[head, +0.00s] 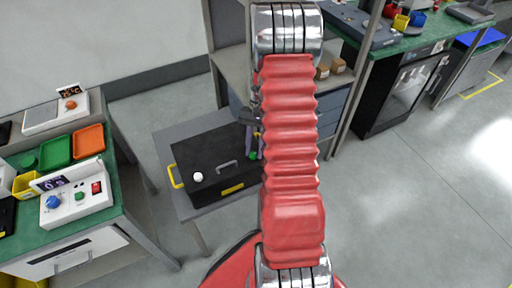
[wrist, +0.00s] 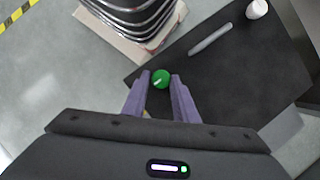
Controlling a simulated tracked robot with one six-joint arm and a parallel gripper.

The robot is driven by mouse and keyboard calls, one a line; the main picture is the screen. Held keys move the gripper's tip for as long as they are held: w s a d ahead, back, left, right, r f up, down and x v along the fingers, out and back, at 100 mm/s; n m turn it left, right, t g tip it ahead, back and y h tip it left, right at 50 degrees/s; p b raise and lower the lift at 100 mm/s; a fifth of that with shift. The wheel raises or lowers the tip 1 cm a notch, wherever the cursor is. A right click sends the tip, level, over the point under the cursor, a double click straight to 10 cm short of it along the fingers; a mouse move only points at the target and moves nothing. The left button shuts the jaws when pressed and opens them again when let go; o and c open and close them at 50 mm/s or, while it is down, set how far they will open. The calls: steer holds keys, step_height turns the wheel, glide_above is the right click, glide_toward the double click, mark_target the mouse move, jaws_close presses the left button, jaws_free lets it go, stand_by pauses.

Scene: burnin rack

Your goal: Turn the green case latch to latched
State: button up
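The black case (head: 215,150) lies on a grey stand, its dark top also filling much of the wrist view (wrist: 235,75). The green latch (wrist: 161,79) is a small round knob with a pale mark on it. It shows partly in the head view (head: 253,156), at the case's right side beside my arm. My gripper (wrist: 160,77) has its two purple fingers apart, one on each side of the green latch, with a slim gap at the left. In the head view my gripper (head: 256,143) is mostly hidden behind my red arm. I cannot tell the latch's set position.
The case top carries a white knob (head: 198,177) and a grey handle (head: 227,166); a yellow handle (head: 175,177) is at its left side. A green-topped bench (head: 105,215) with a control box (head: 78,199) stands left. Open floor (head: 410,190) lies right.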

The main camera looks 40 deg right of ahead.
steer(key=o, duration=0.3)
steer(key=shift+w, duration=0.1)
steer(key=v, duration=1.3)
steer(key=shift+d+r, duration=0.1)
steer(key=shift+r, duration=0.25)
